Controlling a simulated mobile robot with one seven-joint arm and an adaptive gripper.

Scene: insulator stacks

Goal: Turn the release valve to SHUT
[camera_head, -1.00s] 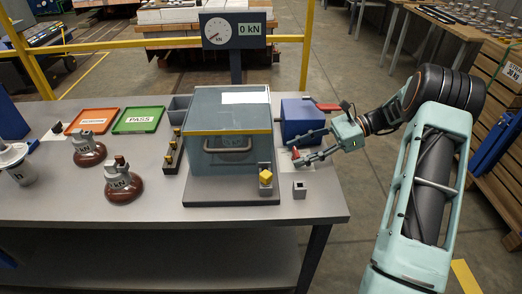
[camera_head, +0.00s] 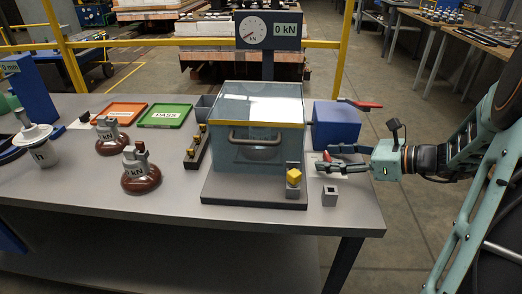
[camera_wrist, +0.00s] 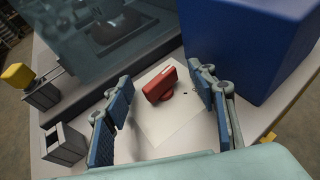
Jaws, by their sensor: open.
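A small red handle (camera_wrist: 160,84), which looks like the release valve, stands on a white plate (camera_wrist: 172,125) on the bench. In the wrist view its grip slants up to the right. In the head view the handle (camera_head: 326,156) is small and partly hidden by my fingers. My gripper (camera_head: 323,158) is open and reaches in from the right, low over the plate. In the wrist view its two blue-padded fingers (camera_wrist: 162,98) stand on either side of the handle, with gaps on both sides. Any lettering on the plate is too small to read.
A blue box (camera_head: 337,126) with a red lever (camera_head: 362,104) stands just behind my gripper. A clear-sided test chamber (camera_head: 228,150) is to the left. A yellow knob (camera_head: 294,176) and a grey socket block (camera_head: 330,196) stand nearby in front. The gauge (camera_head: 252,30) reads 0 kN.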

